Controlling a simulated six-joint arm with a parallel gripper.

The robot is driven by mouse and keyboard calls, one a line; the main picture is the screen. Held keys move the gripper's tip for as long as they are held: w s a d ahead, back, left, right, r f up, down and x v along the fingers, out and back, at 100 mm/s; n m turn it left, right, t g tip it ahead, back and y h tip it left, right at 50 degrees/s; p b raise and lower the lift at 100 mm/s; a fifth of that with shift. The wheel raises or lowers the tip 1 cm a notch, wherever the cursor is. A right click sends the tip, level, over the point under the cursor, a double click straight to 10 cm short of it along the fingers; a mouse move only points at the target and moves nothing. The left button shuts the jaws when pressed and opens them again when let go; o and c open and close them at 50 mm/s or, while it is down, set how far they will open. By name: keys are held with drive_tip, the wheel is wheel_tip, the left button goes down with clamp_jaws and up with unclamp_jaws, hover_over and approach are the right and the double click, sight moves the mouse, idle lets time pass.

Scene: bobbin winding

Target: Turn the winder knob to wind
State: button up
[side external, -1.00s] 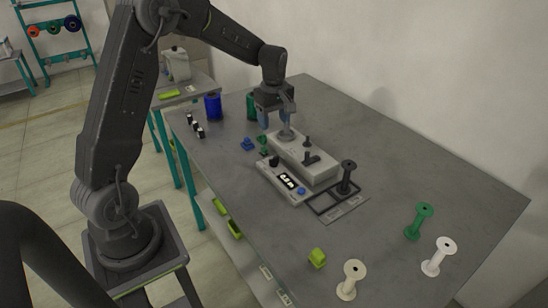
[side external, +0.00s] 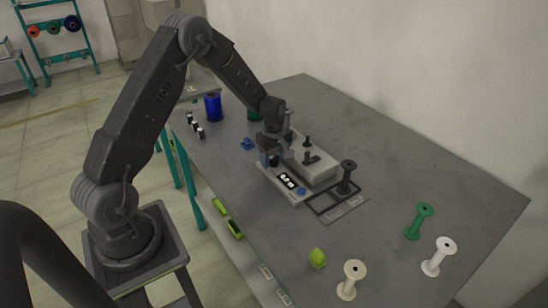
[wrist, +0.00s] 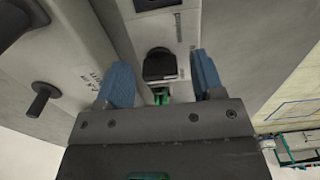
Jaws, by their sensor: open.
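The winder (side external: 322,172) is a pale box with dark posts on top and a lower front panel with a small display (side external: 287,180) and a blue button (side external: 301,191). My gripper (side external: 269,160) is low over the left end of this panel. In the wrist view its two blue fingers (wrist: 161,62) are spread apart. The black winder knob (wrist: 160,66) shows between them, with a gap on each side, and neither finger visibly touches it. How far the fingertips are above the panel is unclear. In the side view my gripper mostly hides the knob.
A dark bobbin (side external: 348,178) stands on a black frame (side external: 325,208) beside the winder. Green (side external: 418,221), white (side external: 438,257) and cream (side external: 350,280) bobbins stand at the front right, near a lime block (side external: 317,258). A blue spool (side external: 212,107) stands at the back left. The right table area is bare.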

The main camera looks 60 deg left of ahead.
drive_tip(key=c, duration=0.9)
drive_tip(key=shift+c, duration=0.2)
drive_tip(key=m, duration=0.4)
drive_tip(key=shift+m, duration=0.3)
drive_tip(key=m, duration=0.4)
drive_tip(key=shift+m, duration=0.3)
drive_tip(key=o, duration=0.9)
